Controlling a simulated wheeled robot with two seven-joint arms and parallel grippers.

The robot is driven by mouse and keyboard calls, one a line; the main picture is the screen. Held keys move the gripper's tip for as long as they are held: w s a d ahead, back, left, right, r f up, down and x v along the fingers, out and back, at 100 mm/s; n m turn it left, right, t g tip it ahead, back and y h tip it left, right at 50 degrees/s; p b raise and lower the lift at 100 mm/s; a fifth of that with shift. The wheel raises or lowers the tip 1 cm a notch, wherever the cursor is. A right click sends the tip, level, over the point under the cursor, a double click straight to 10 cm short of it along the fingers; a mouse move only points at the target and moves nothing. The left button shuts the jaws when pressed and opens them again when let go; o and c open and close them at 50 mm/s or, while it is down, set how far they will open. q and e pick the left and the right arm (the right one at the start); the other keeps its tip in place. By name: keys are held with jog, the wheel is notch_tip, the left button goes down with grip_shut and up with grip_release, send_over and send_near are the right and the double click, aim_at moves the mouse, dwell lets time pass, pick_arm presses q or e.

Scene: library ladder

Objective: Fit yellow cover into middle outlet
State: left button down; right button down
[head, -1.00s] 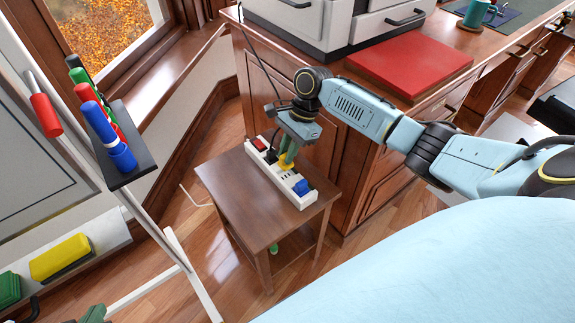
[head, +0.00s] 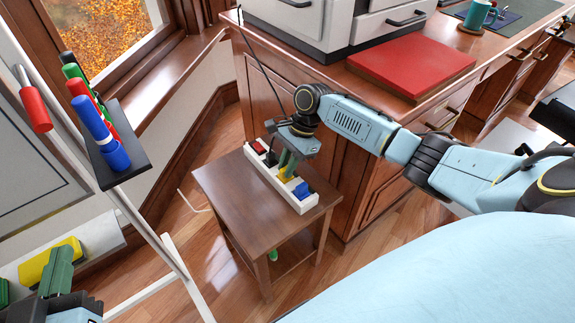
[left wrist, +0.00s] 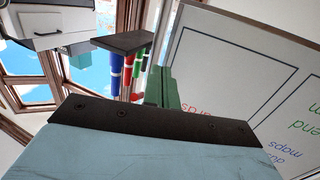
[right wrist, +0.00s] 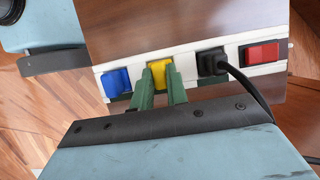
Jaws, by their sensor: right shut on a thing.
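A white power strip (head: 257,170) lies on a small brown table. My right gripper (head: 287,168) points down over its middle. Its green fingers (right wrist: 160,90) are shut on the yellow cover (right wrist: 160,74), which also shows small in the head view (head: 285,179). In the right wrist view the cover is at the strip's middle outlet, between a blue cover (right wrist: 117,82) and a black plug (right wrist: 212,62). I cannot tell how deep it sits. My left gripper (head: 57,268) is at the lower left, away from the strip; its green fingers (left wrist: 164,88) look together and empty.
The strip has a red switch (right wrist: 264,53), and a black cord rises from the plug. The small table (head: 235,205) is otherwise clear. A wooden cabinet (head: 345,190) stands close behind it. A marker tray (head: 125,160) and whiteboard are at the left.

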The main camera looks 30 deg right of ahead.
jog(key=shift+f, duration=0.1)
jog(key=c, duration=1.4)
grip_release()
jog(key=shift+f, duration=0.1)
pick_arm(q)
jog(key=shift+a+f, duration=0.1)
jog(key=shift+f, duration=0.25)
jog(key=shift+r, duration=0.1)
